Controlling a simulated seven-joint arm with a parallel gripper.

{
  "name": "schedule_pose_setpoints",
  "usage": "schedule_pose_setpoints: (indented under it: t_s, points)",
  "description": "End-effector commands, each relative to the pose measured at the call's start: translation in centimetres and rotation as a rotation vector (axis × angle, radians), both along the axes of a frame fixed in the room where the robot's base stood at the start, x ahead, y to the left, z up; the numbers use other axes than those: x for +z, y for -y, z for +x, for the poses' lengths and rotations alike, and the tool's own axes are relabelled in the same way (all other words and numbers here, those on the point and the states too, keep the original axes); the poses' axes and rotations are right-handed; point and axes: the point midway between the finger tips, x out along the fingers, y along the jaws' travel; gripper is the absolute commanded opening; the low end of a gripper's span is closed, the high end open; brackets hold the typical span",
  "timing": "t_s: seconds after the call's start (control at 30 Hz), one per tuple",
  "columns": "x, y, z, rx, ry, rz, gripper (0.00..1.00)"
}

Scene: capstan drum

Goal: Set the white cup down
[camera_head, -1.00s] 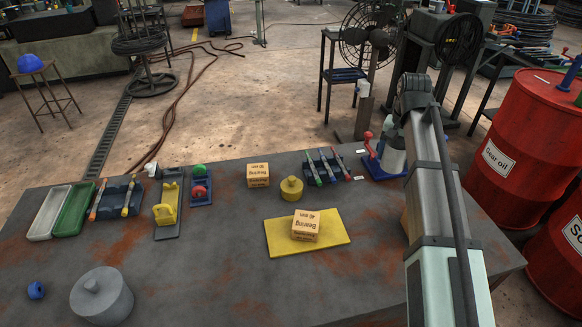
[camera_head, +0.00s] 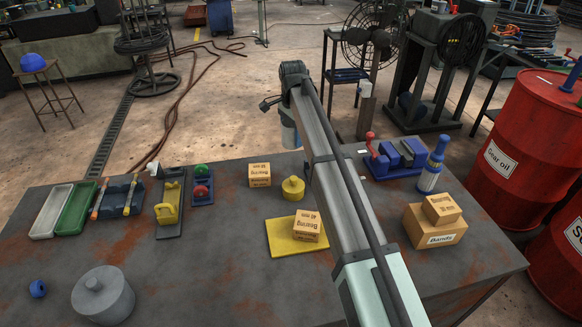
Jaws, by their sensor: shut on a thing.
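My gripper (camera_head: 287,112) hangs at the far end of my arm, just beyond the table's back edge in the picture. It is small and partly hidden by my own arm, so its fingers cannot be made out. It is shut on a pale grey-white shape, the white cup (camera_head: 290,137), whose outline is hard to separate from the hand. The cup appears held up near the back edge of the dark table (camera_head: 235,240); its height above the surface cannot be told.
A yellow mat (camera_head: 283,247) bears a bearing box (camera_head: 307,225). Close by are a yellow weight (camera_head: 293,189) and another bearing box (camera_head: 259,174). At right stand a blue vise (camera_head: 398,157), a blue bottle (camera_head: 432,167) and stacked boxes (camera_head: 435,225). The front middle is clear.

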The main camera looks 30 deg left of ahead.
Motion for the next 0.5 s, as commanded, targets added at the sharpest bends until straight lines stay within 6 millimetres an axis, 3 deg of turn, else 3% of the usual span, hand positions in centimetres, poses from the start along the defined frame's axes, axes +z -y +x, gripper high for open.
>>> schedule_pose_setpoints:
  t_s: [0.33, 0.5]
  points:
    - [-0.3, -0.7, 0.6, -0.194, 0.0, 0.0, 0.43]
    - [-2.1, -0.6, 0.6, -0.202, -0.002, -0.001, 0.43]
